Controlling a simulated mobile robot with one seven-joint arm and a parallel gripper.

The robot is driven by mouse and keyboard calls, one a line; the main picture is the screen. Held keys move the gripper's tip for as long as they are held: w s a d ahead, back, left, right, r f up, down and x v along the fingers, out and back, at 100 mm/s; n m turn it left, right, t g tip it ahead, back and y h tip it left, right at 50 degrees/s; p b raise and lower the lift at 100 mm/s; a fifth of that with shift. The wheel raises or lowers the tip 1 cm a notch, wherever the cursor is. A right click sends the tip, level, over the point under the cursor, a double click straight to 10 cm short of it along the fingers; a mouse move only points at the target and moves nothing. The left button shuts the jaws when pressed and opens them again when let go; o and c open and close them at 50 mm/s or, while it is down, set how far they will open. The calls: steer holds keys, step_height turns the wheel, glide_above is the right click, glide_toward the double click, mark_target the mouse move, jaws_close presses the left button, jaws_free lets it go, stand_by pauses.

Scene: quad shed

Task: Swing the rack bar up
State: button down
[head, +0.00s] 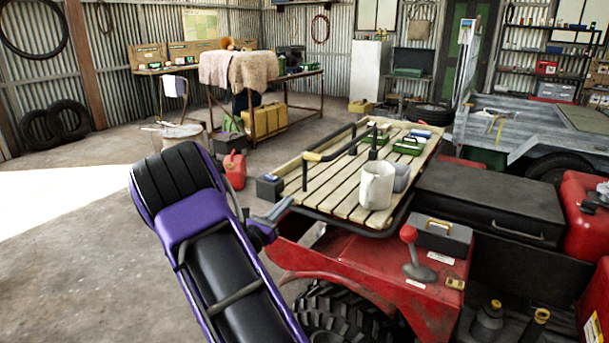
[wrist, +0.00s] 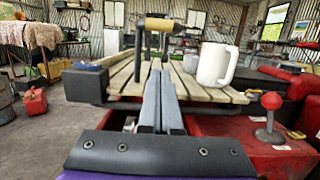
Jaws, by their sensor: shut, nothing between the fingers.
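The rack bar (head: 340,150) is a dark tube with a tan grip sleeve at its near end, standing a little above the wooden slats of the rack (head: 345,190) on the red quad. In the wrist view its tan sleeve (wrist: 164,24) is at top centre, beyond my fingertips. My gripper (head: 283,208) is at the rack's near left edge, below and short of the bar. In the wrist view my gripper (wrist: 160,82) has its fingers together and empty, pointing at the rack. I cannot tell whether they touch the rack's edge.
A white mug (head: 376,186) stands on the slats right of the bar, with green boxes (head: 409,146) farther back. A red-knobbed lever (head: 409,236) stands on the quad's red body. A dark box (head: 269,188) sits at the rack's left corner. Open floor lies to the left.

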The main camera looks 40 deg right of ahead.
steer(key=r+x, duration=0.3)
steer(key=x, duration=0.9)
steer(key=shift+b, duration=0.35)
steer(key=shift+d+r, duration=0.1)
